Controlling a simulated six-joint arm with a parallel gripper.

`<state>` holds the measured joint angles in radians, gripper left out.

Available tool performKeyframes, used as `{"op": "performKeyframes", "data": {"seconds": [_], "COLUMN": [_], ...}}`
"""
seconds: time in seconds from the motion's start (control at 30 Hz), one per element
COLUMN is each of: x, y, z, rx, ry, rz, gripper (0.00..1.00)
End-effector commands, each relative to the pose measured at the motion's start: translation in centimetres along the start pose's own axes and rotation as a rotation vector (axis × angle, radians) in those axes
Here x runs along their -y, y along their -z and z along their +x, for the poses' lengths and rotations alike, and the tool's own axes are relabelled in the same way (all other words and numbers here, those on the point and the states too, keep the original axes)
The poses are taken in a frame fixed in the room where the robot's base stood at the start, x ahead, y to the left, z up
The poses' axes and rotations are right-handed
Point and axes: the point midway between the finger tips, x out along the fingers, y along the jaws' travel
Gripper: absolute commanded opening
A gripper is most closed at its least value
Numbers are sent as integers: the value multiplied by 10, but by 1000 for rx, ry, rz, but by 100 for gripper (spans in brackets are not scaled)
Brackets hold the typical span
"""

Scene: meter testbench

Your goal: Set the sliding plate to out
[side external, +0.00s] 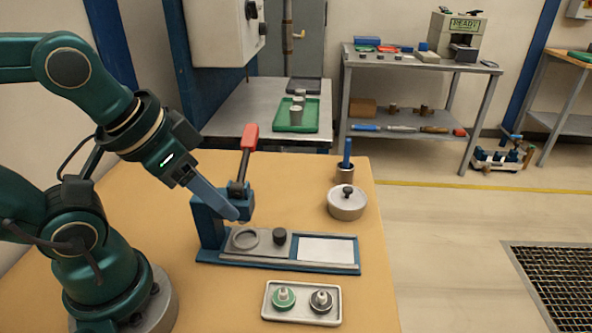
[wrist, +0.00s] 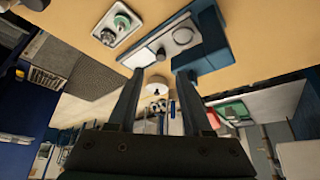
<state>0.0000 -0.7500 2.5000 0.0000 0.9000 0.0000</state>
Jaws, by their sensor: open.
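The sliding plate (side external: 262,247) is a grey plate with a round ring recess and a dark knob (side external: 279,236). It lies at the left part of a blue fixture base (side external: 310,266), beside a white panel (side external: 325,249). A press with a red-handled lever (side external: 250,137) stands behind the ring end, lever raised. My gripper (side external: 233,214) is open and empty, above and to the left of the plate, close to the press. In the wrist view, the fingertips of my gripper (wrist: 157,73) are apart, with the dark knob (wrist: 160,55) beyond them.
A tray (side external: 301,314) with a green and a dark part sits in front of the fixture. A lidded metal pot (side external: 347,205) and a cup with a blue-handled tool (side external: 346,171) stand behind it to the right. The table's right edge is near the fixture.

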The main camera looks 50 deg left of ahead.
Motion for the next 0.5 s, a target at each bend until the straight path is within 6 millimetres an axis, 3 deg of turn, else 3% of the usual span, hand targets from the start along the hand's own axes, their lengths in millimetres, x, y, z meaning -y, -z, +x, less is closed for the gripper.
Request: {"op": "performKeyframes", "data": {"seconds": [0.07, 0.1, 0.27, 0.5], "x": [0, 0, 0, 0], "y": [0, 0, 5, 25], "z": [0, 0, -7, -44], "rx": [0, 0, -3, -7], "ry": [0, 0, 0, 0], "rz": [0, 0, 0, 0], "gripper": [50, 62, 62, 62]}}
